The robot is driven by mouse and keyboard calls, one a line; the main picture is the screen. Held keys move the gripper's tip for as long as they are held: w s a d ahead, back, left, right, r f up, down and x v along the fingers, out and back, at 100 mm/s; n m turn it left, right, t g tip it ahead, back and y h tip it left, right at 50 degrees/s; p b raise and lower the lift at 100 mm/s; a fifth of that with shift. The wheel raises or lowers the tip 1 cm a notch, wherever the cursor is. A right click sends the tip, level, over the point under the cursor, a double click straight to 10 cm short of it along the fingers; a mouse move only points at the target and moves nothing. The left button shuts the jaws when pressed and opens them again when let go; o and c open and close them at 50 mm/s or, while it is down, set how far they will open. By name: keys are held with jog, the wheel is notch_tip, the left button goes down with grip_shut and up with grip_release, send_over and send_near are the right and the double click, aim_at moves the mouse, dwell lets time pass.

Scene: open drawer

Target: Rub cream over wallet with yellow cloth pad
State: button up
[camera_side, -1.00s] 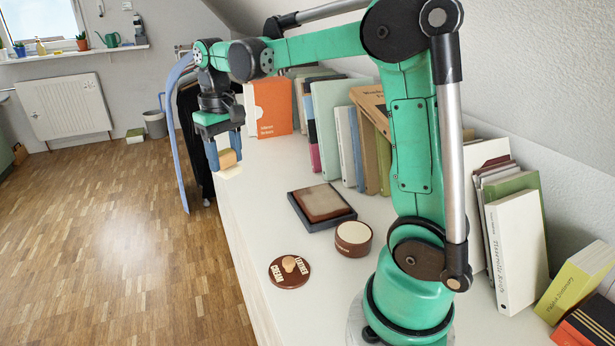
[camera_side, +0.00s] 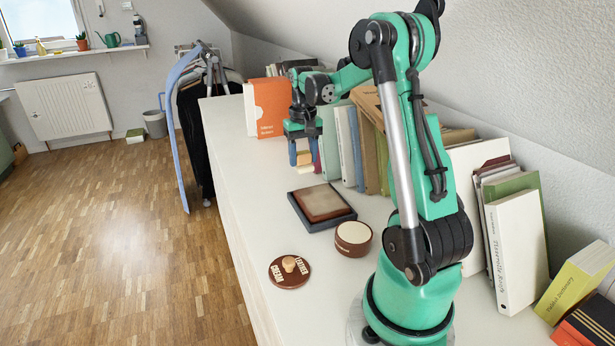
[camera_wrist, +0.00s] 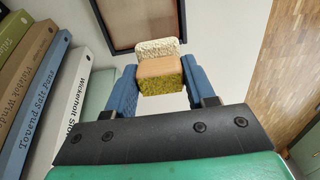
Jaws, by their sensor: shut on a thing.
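A brown wallet (camera_side: 325,203) lies flat on a dark tray (camera_side: 345,219) on the white surface. Its top has a paler, greyish tone over much of it; whether that is cream or shine I cannot tell. My gripper (camera_side: 304,158) is shut on the yellow cloth pad (camera_wrist: 158,50), which has a tan block (camera_wrist: 161,68) between the blue fingers. The pad is behind the wallet in the side view, near the books and apart from the wallet. The wallet (camera_wrist: 145,22) shows partly at the top of the wrist view. An open cream jar (camera_side: 353,233) stands in front of the tray.
More books (camera_side: 515,245) stand at the right. The left part of the surface is clear.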

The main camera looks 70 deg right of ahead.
aim_at(305, 166)
jog(key=shift+f, duration=1.95)
jog(key=shift+s+a+f, duration=0.3)
jog(key=shift+f, duration=0.2)
jog(key=shift+s+a+f, duration=0.1)
jog(key=shift+s+a, duration=0.95)
jog(key=shift+a, duration=0.05)
jog(key=shift+w+d, duration=1.45)
jog(key=shift+r, duration=4.05)
